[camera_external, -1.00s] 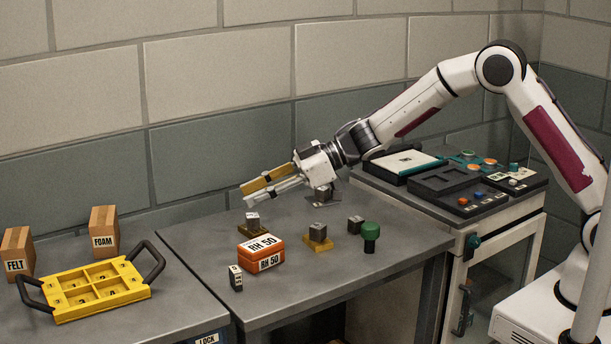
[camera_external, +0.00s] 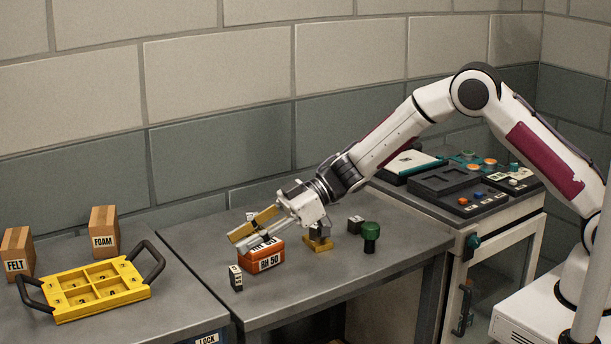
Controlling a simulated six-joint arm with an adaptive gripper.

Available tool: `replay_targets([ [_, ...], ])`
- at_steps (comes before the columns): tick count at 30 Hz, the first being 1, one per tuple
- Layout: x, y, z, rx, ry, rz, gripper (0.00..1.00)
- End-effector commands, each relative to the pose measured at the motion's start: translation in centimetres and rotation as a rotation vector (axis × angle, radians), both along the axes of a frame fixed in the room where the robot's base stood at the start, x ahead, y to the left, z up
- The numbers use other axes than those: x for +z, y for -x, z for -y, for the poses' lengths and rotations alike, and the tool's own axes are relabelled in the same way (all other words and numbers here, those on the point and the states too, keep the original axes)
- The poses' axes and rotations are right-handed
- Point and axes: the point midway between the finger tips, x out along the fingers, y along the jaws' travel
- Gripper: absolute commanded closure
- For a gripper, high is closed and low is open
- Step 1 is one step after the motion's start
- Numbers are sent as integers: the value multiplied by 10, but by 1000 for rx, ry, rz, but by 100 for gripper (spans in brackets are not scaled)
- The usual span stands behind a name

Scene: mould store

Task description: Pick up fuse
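No part is clearly readable as the fuse. A small dark upright block with a white label (camera_external: 236,278) stands at the front left of the middle table, its text too small to read. My gripper (camera_external: 239,241) has one yellow and one grey finger, apart with nothing seen between them. It points left and down, its fingertips overlapping the top left of the orange RH 50 box (camera_external: 270,262) in the picture. I cannot tell whether they touch it. The fingertips are above and behind the labelled block, apart from it.
A grey block on a yellow base (camera_external: 318,244), a dark block (camera_external: 355,224) and a green knob (camera_external: 371,236) stand to the right. A yellow tray (camera_external: 75,306) and FELT (camera_external: 17,252) and FOAM (camera_external: 104,231) boxes are left. Another grey block is mostly hidden behind my gripper.

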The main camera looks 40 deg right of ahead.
Motion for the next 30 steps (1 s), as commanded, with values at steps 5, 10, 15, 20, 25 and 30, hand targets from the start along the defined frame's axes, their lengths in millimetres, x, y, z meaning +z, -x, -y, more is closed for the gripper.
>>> replay_targets([
  [5, -18, 0, 0, 1, 1, -1, 71],
  [10, -25, 0, 0, 0, 0, 1, 71],
  [15, -25, 0, 0, 0, 0, 1, 71],
  [20, -26, 0, 0, 0, 0, 1, 71],
  [25, -34, 0, 0, 0, 1, 0, 71],
  [30, -52, 0, 0, 0, 2, -1, 71],
])
